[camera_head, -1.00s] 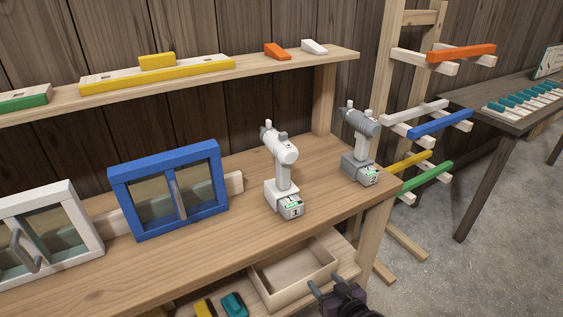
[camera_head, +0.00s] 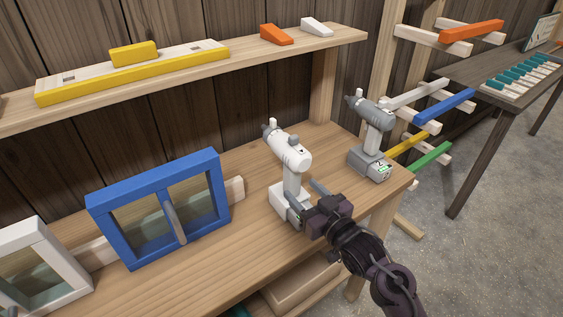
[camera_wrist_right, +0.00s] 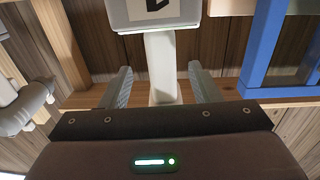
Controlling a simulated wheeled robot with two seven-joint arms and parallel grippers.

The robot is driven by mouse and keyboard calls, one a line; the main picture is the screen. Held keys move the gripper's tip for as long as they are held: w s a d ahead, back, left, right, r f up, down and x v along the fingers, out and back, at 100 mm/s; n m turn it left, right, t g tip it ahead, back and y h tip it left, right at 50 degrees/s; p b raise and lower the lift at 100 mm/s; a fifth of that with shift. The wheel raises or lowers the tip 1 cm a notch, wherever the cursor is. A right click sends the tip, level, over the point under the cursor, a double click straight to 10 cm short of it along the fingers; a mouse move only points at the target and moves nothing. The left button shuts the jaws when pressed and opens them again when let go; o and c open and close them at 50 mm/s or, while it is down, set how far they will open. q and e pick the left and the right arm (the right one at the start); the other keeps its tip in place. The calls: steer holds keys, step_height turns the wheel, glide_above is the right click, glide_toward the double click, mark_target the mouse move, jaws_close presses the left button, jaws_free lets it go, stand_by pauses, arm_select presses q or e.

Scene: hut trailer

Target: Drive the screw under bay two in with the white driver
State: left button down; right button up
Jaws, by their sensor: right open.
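The white driver (camera_head: 287,152) stands upright on the workbench, its nose pointing up and left. My right gripper (camera_head: 298,188) is at its handle, just above the base, with the jaws open. In the right wrist view the two fingers of the gripper (camera_wrist_right: 162,86) lie on either side of the white handle (camera_wrist_right: 162,62), with gaps showing. The driver's base (camera_wrist_right: 162,10) fills the top of that view. No screw and no mark for bay two can be made out. My left gripper is not in view.
A grey driver (camera_head: 373,115) stands close by on the right. A blue window frame (camera_head: 113,217) and a white frame (camera_head: 62,258) stand left on the workbench (camera_head: 200,272). A shelf (camera_head: 200,82) runs above. Colored bars rest on a rack at right.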

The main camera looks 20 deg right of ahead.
mark_target(297, 183)
steer(key=p+x, duration=0.1)
steer(key=x, duration=0.2)
steer(key=shift+w+a+r+p, duration=0.2)
steer(key=shift+w+r+p, duration=0.1)
steer(key=shift+r+p, duration=0.1)
steer(key=x, duration=0.2)
steer(key=shift+w+a+f, duration=0.1)
steer(key=shift+w+f, duration=0.15)
steer(key=shift+w, duration=0.2)
jaws_close()
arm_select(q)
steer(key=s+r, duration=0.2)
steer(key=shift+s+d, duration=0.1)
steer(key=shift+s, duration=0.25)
arm_select(e)
steer(key=shift+r, duration=0.15)
